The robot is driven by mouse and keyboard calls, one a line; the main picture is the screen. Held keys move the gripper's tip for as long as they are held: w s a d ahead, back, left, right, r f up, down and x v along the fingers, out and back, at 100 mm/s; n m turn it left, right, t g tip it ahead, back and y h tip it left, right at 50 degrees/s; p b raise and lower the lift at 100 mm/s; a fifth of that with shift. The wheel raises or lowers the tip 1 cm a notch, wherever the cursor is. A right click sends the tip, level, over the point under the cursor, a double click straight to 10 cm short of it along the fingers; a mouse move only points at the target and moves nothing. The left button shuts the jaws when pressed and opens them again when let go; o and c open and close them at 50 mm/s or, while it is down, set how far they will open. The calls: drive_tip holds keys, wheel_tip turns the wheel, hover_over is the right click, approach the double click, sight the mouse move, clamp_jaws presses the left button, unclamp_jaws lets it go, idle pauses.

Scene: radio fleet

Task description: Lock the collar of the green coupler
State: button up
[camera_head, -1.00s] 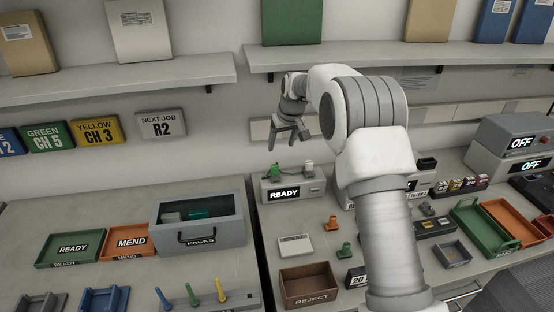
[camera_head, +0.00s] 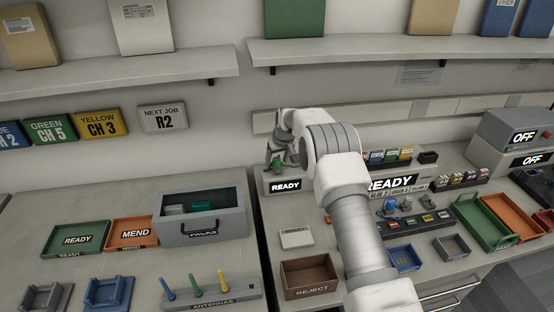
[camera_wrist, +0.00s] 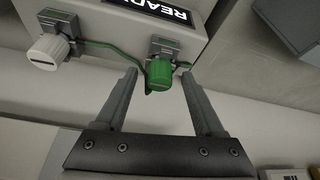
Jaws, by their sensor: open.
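The green coupler (camera_wrist: 160,75) sits in a grey bracket on the READY box, with a green cable running to it. It also shows in the head view (camera_head: 277,164), partly hidden by my gripper. In the wrist view my gripper (camera_wrist: 158,80) is open, with one finger on each side of the green coupler and gaps to both. A white-knobbed coupler (camera_wrist: 48,52) sits in a second bracket to its left in the wrist view. In the head view the READY box (camera_head: 284,186) stands at the back of the right bench; my arm hides its right part.
A second READY display (camera_head: 391,184) and small coloured units stand right of my arm. The brown REJECT bin (camera_head: 311,291) and a small pale block (camera_head: 297,239) are in front. A shelf (camera_head: 400,50) hangs above. Grey PACKS box (camera_head: 216,236) stands on the left bench.

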clamp_jaws()
idle(0.4)
drive_tip(key=shift+f, duration=0.1)
drive_tip(key=shift+a+m+h+b, duration=0.15)
drive_tip(key=shift+m+h+b, duration=0.3)
drive_tip(key=shift+m, duration=0.55)
drive_tip(key=shift+m+t+h+b, duration=0.35)
drive_tip(key=shift+m+h, duration=0.1)
drive_tip(key=shift+m, duration=0.85)
